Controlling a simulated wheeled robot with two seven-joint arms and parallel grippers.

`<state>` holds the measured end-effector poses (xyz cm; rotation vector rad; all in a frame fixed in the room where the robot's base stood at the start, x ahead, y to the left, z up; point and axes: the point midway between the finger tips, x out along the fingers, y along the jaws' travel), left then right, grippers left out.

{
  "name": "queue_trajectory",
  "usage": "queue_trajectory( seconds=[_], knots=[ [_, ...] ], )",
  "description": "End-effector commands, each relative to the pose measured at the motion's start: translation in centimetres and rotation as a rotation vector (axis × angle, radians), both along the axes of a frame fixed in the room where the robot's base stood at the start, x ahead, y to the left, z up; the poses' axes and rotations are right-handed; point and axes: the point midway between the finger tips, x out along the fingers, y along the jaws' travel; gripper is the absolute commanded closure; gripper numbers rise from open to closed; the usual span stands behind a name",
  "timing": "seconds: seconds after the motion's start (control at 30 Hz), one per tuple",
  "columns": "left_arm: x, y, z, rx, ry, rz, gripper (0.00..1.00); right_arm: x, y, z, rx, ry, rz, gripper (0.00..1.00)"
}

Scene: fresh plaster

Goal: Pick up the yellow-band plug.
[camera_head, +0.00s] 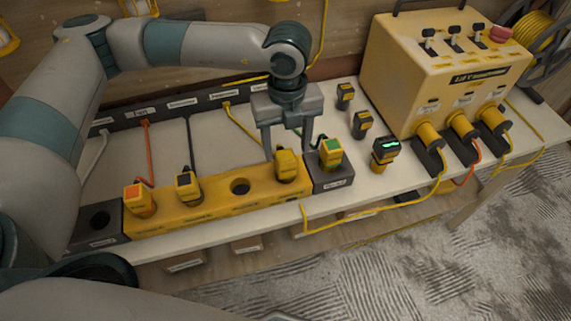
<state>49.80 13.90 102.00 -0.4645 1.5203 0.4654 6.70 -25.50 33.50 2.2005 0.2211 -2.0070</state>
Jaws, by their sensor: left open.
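The yellow-band plug (287,166), which looks all yellow on top, stands upright in the right end of the yellow socket strip (214,208). My left gripper (287,151) is open and points down just above and behind this plug, one finger to each side. I cannot tell whether the fingers touch it. Along the strip are an orange-topped plug (139,199), a dark-topped plug (187,187) and an empty round socket (240,187). My right gripper is not in view.
A green-topped plug (330,152) stands in a dark grey block (333,179) close to the right finger. A small device with a green display (385,154) and two loose plugs stand farther right. A large yellow control box (435,75) fills the back right. Cables cross the bench.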

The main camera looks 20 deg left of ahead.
Motion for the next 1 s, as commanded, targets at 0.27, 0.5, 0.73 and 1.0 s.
queue_trajectory(
  seconds=[0.27,0.5,0.73,1.0],
  knots=[
    [-0.2,0.3,-2.9,0.002,0.003,0.001,0.44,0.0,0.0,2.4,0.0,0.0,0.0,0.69],
    [-0.2,0.3,-4.0,0.0,0.0,0.0,0.44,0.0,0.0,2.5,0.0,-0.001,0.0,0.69],
    [-0.1,0.3,-4.0,0.0,0.0,0.0,0.44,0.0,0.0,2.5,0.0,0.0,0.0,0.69],
    [-0.1,0.3,-3.9,0.0,0.0,0.0,0.75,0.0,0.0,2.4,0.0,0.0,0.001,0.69]
  ],
)
